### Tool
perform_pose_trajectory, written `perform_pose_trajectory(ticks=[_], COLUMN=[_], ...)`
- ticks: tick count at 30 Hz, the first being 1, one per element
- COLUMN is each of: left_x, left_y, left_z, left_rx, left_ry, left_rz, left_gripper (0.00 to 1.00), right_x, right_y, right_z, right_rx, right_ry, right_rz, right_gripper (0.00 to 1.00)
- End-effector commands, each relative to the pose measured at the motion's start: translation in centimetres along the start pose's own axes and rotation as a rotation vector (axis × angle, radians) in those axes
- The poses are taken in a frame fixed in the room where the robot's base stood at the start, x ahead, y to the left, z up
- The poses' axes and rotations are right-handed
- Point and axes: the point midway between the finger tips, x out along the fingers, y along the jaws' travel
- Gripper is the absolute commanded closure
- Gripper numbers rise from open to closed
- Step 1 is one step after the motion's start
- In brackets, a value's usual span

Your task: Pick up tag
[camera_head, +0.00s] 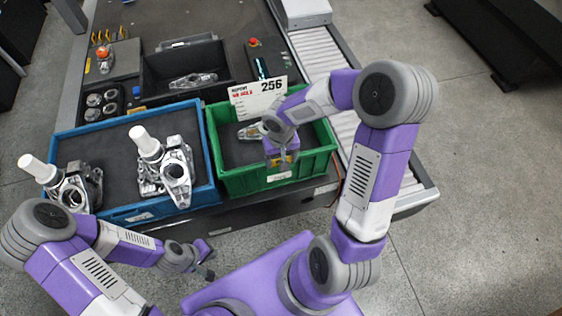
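A white card with red and black print and the number 256 (262,88) stands upright at the back of the green crate (232,184); it looks like the tag. My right gripper (282,160) points down over the front of the crate's inside, in front of the card and apart from its printed face. Its fingertips are too small and covered to tell if they are open. A metal casting (250,131) lies in the crate, partly hidden by my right wrist. My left gripper (208,262) is low in front of the bench, its fingers apart and empty.
A blue tray (110,147) left of the crate holds metal castings with white cylinders (146,141). Behind it are a dark bin (160,63) with a casting and a red button (253,42). A roller conveyor (322,60) runs along the right.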

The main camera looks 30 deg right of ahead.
Motion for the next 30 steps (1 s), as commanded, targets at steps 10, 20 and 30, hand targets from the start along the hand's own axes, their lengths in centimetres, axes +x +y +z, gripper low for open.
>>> perform_pose_trajectory(ticks=[10,20,30], left_x=[-0.1,-1.2,-2.1], left_y=[0.0,0.5,0.8], left_z=[0.0,0.1,0.1], left_rx=[0.0,0.0,0.0], left_ry=[0.0,0.0,0.0], left_rz=[0.0,0.0,0.0], left_gripper=[1.0,1.0,1.0], right_x=[-0.4,-6.5,-10.7], right_y=[0.0,0.0,0.0], right_z=[-0.1,-0.1,0.0], right_rx=[0.0,0.002,0.001], right_ry=[0.002,0.007,0.001], right_rz=[0.0,0.001,0.0], right_gripper=[0.55,0.55,0.55])
